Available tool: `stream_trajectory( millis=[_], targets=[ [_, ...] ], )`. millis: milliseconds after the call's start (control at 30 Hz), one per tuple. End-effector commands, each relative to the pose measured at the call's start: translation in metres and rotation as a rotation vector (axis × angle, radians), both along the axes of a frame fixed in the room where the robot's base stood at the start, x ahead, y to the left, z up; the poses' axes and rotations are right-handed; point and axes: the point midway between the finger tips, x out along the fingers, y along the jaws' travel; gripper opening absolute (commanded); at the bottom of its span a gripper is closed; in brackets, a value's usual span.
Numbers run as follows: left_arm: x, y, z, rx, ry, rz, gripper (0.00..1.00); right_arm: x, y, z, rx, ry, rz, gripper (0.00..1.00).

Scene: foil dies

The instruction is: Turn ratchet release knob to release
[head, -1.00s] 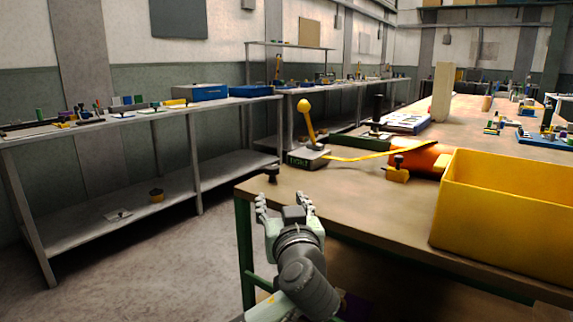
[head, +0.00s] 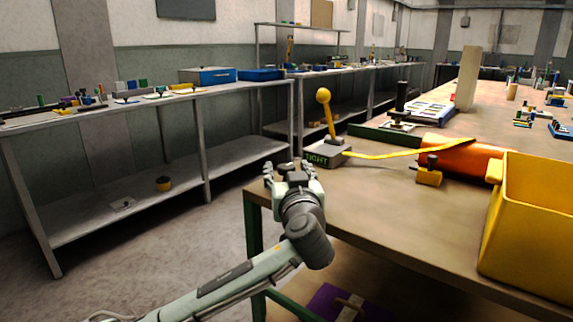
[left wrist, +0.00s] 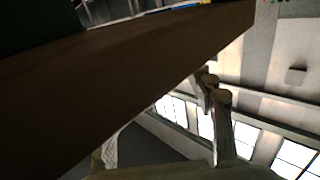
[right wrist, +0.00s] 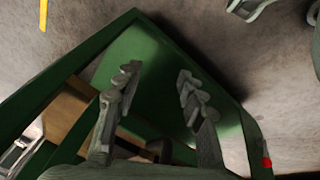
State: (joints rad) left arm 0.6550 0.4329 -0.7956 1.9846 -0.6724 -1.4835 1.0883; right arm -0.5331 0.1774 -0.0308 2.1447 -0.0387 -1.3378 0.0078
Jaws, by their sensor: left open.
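A grey box (head: 326,153) reading "TIGHT" sits near the table's left edge. A yellow lever with a ball top (head: 324,98) rises from it, tilted slightly. A yellow strap (head: 385,155) runs from the box to an orange cylinder (head: 455,157). A small black knob (head: 286,167) at the table corner is partly hidden behind my left gripper (head: 289,171). That gripper is open, its fingers either side of the knob in the picture; contact cannot be told. Its fingers (left wrist: 212,92) also show in the left wrist view. My right gripper (right wrist: 158,90) is open and empty, below a green panel.
The wooden table (head: 390,215) has a yellow bin (head: 530,220) at its right front and a small yellow block with a black knob (head: 429,173). A grey shelf bench (head: 110,110) stands at the left. Floor between them is clear.

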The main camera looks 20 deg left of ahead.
Motion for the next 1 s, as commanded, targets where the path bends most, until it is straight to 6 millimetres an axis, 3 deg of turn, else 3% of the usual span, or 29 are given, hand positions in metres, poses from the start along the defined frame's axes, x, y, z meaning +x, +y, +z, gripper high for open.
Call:
stream_trajectory(
  millis=[200,467,900,1000],
  targets=[
    [0.018,0.008,0.000,0.002,0.001,0.000,0.54,0.000,0.000,-0.007,0.002,0.005,0.003,0.40],
    [0.020,0.009,-0.001,0.000,0.001,-0.001,0.54,0.004,-0.002,-0.008,-0.003,0.000,0.006,0.40],
    [0.019,0.009,0.000,0.000,0.001,-0.001,0.03,0.004,-0.002,-0.005,-0.003,-0.002,0.007,0.40],
    [0.019,0.009,-0.001,0.000,0.001,-0.003,0.03,0.005,-0.001,-0.005,-0.002,-0.002,0.006,0.40]
  ],
)
